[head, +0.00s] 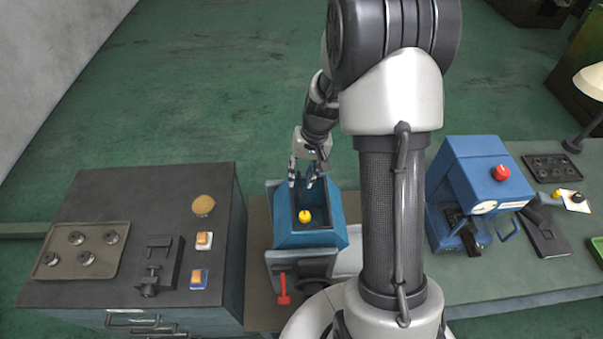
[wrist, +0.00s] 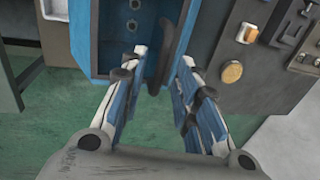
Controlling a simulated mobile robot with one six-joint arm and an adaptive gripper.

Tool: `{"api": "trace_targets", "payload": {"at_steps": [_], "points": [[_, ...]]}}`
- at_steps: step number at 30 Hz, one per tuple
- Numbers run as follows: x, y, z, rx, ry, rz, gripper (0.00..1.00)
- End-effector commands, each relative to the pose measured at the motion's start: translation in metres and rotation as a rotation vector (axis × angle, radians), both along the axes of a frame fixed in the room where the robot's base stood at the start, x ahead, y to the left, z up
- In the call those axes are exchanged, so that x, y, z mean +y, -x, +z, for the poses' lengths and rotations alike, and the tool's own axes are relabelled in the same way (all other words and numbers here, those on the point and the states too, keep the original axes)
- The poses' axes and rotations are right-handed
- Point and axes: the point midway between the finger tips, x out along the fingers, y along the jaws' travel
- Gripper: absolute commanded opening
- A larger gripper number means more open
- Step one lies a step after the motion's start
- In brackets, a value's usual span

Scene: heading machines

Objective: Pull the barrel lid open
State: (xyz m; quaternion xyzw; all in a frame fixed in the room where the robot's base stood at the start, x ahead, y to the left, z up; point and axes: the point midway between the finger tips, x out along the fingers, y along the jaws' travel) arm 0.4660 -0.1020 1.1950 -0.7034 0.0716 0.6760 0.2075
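The blue barrel (head: 328,238) sits in a grey stand in the middle of the head view. Its top shows a dark recess with a yellow knob (head: 305,216) at the near end. My gripper (head: 302,182) is over the barrel's far end, fingers pointing down. In the wrist view my gripper (wrist: 163,58) has its fingers spread wide. A dark upright edge (wrist: 174,42), possibly the lid, stands between the fingers, with gaps visible on both sides. The blue barrel's hollow inside (wrist: 135,25) shows behind the left finger. I cannot tell how far the lid is open.
A dark cabinet (head: 75,197) stands left, with a tray of round parts (head: 84,250), a small vise (head: 157,265), switches and a round tan button (head: 203,205). A blue machine (head: 475,180) with a red knob stands right on a green bench. Open floor lies beyond the barrel.

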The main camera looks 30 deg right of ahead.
Motion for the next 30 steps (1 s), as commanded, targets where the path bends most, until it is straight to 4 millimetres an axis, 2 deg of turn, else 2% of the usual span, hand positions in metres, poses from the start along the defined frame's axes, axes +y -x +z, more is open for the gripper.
{"api": "trace_targets", "payload": {"at_steps": [12, 30], "points": [[-0.0002, 0.0, 0.0004, 0.0, 0.0, 0.0, 0.0], [-0.0006, -0.0001, 0.0004, -0.002, -0.002, -0.001, 0.0]]}}
